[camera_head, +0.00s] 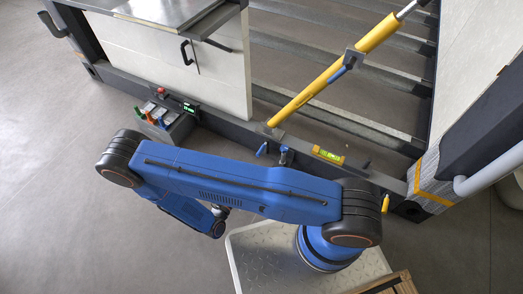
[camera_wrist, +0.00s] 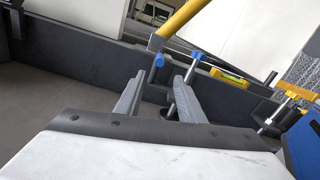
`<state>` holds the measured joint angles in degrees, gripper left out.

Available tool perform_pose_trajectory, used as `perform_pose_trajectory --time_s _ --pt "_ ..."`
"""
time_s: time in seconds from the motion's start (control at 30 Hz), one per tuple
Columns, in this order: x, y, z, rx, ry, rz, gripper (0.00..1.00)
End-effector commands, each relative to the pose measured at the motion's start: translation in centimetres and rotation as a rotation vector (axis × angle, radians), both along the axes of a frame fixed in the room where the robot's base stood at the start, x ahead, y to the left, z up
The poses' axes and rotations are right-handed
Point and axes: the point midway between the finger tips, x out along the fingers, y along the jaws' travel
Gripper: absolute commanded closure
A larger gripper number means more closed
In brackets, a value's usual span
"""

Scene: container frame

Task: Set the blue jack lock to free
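The blue jack lock shows in the wrist view as a blue-tipped handle (camera_wrist: 158,62) on a dark stem, with a second blue end (camera_wrist: 195,57) to its right. I cannot tell whether both belong to one part. In the head view, blue ends show at the dark frame beam, one at the left (camera_head: 262,149) and one at the right (camera_head: 284,154). My gripper (camera_wrist: 160,78) has its two grey fingers apart, with nothing held. The left blue end appears just past the gap between the fingertips; contact cannot be judged. My blue arm hides the gripper in the head view.
A yellow cylinder (camera_head: 332,75) slants above the beam (camera_head: 330,130). A yellow spirit level (camera_head: 328,155) lies on the beam. A box with coloured levers (camera_head: 165,124) stands left. Open floor (camera_head: 60,180) lies left.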

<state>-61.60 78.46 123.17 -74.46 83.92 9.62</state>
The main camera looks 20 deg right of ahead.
Motion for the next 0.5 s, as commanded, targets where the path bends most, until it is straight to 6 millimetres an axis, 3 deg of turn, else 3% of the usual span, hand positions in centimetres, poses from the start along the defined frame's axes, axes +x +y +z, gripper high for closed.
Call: perform_pose_trajectory --time_s 0.5 --pt "3.8 -3.9 -0.1 -0.002 0.001 -0.002 0.64"
